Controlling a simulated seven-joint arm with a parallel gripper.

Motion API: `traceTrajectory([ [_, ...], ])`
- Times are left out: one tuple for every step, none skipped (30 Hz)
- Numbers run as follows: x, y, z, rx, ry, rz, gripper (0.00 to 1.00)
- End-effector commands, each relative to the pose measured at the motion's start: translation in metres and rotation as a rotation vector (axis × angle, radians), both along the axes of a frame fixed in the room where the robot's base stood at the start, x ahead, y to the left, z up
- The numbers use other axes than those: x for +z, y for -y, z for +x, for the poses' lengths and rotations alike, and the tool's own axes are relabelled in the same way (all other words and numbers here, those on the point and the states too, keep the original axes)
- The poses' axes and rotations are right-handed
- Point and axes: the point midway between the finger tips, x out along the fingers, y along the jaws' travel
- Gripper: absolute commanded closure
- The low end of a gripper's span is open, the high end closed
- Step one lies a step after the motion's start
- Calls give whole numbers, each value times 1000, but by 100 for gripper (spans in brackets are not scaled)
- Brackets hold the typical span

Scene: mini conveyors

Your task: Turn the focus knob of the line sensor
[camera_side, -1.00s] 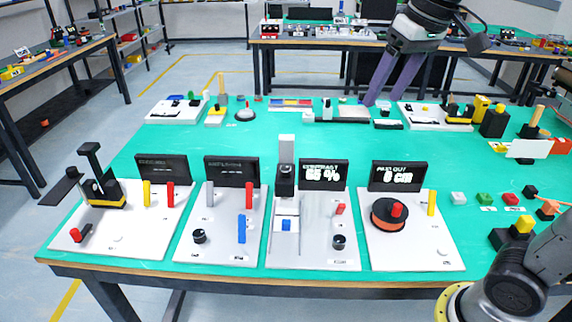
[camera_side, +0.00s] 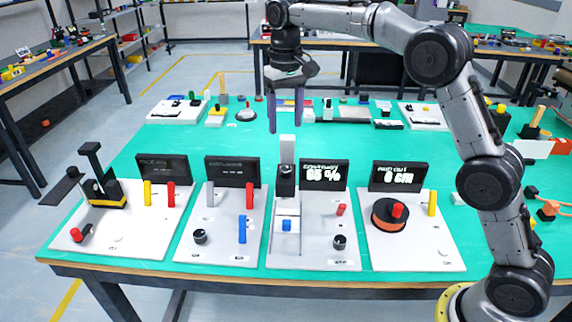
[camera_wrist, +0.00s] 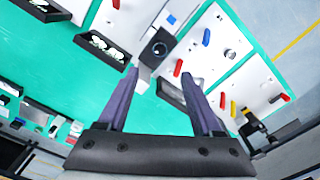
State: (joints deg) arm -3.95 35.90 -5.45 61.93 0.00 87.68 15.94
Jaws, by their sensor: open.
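The line sensor is a pale panel (camera_side: 313,256) at the front of the table. It carries a tall stand with a black sensor head (camera_side: 285,180), a display (camera_side: 323,175) reading about 65 %, a small red lever (camera_side: 341,209), a blue block (camera_side: 287,225) and a black round knob (camera_side: 339,242). No readable label tells which part is the focus knob. My gripper (camera_side: 286,124) is open and empty, pointing down above and behind the sensor head. In the wrist view the sensor head (camera_wrist: 159,48) lies just beyond my open fingertips (camera_wrist: 160,74); the black knob is not clearly visible there.
Left of it stands a panel with a blue lever (camera_side: 242,229), a red lever (camera_side: 250,196) and a black knob (camera_side: 199,237). Right stands a panel with an orange-red disc (camera_side: 390,215). Upright displays line the panels' backs. The green table (camera_side: 225,140) behind has free room.

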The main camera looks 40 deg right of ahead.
Motion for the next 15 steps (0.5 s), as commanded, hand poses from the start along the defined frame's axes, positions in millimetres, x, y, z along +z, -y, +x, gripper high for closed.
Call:
traceTrajectory([
  [-7,0,-1,0,-4,0,33],
  [-11,0,-1,0,-3,0,33],
  [-18,0,-2,0,-4,0,33],
  [-24,0,-2,0,-4,0,33],
  [-30,0,-1,0,-4,0,33],
  [-38,0,-2,0,-5,0,33],
  [-44,0,-2,0,-5,0,33],
  [-50,0,-2,0,-4,0,33],
  [-58,0,-2,0,-4,0,33],
  [-64,0,-2,0,-4,0,33],
  [-70,0,-2,0,-3,0,33],
  [-78,0,-2,0,-4,0,33],
  [-83,0,-2,0,-4,0,33],
  [-89,0,-2,0,-4,0,33],
  [-95,0,-2,0,-4,0,33],
])
